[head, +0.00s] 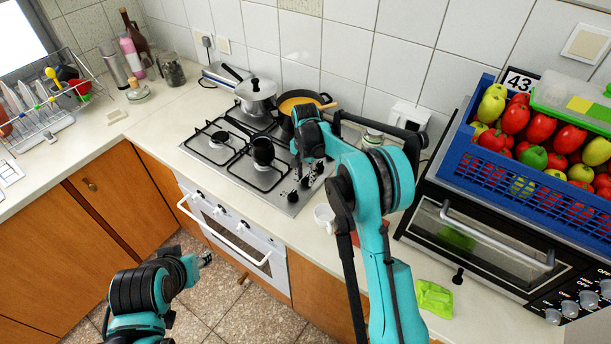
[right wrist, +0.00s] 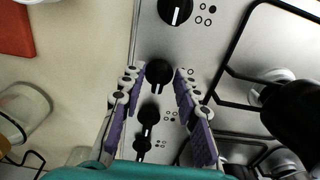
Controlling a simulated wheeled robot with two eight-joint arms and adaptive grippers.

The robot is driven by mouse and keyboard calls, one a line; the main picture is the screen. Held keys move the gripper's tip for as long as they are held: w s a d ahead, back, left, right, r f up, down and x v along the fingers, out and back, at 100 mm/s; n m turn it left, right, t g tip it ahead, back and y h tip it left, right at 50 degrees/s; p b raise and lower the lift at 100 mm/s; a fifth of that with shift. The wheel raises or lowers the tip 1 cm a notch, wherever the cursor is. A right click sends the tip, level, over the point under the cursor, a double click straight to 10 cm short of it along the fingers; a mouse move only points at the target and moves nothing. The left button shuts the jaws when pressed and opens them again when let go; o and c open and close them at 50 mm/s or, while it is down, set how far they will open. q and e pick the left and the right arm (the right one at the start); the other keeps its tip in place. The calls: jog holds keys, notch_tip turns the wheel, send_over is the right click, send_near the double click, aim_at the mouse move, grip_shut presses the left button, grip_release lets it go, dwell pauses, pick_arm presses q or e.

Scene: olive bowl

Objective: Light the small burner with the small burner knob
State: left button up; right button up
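The steel gas hob (head: 222,171) has a column of black knobs (head: 293,197) along its right side. In the right wrist view, one black knob (right wrist: 158,72) lies between the spread fingers of my right gripper (right wrist: 155,90). The purple pads stand apart on either side, with gaps. More knobs sit above and below it, one of them (right wrist: 175,10) at the top edge. I cannot tell which knob serves the small burner. No flame shows. My left gripper (head: 204,259) is low in front of the oven, its fingers unclear.
A steel pot (head: 257,97) and a pan (head: 299,103) stand on the back burners. A white cup (head: 324,216) is on the counter right of the hob. A blue crate of produce (head: 462,165) sits on a black oven (head: 440,215). A dish rack (head: 38,118) is at left.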

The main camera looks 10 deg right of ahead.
grip_shut()
jog(key=shift+n, duration=0.3)
jog(key=n, duration=0.2)
jog(key=shift+d+n, duration=0.1)
jog(key=shift+n, duration=0.3)
jog(key=n+b, duration=0.1)
jog(key=n, duration=0.2)
jog(key=shift+s+d+n, duration=0.1)
jog(key=shift+n, duration=0.2)
jog(key=n, duration=0.5)
jog(key=shift+d, duration=0.1)
jog(key=shift+d+n, duration=0.1)
jog(key=shift+n, duration=2.3)
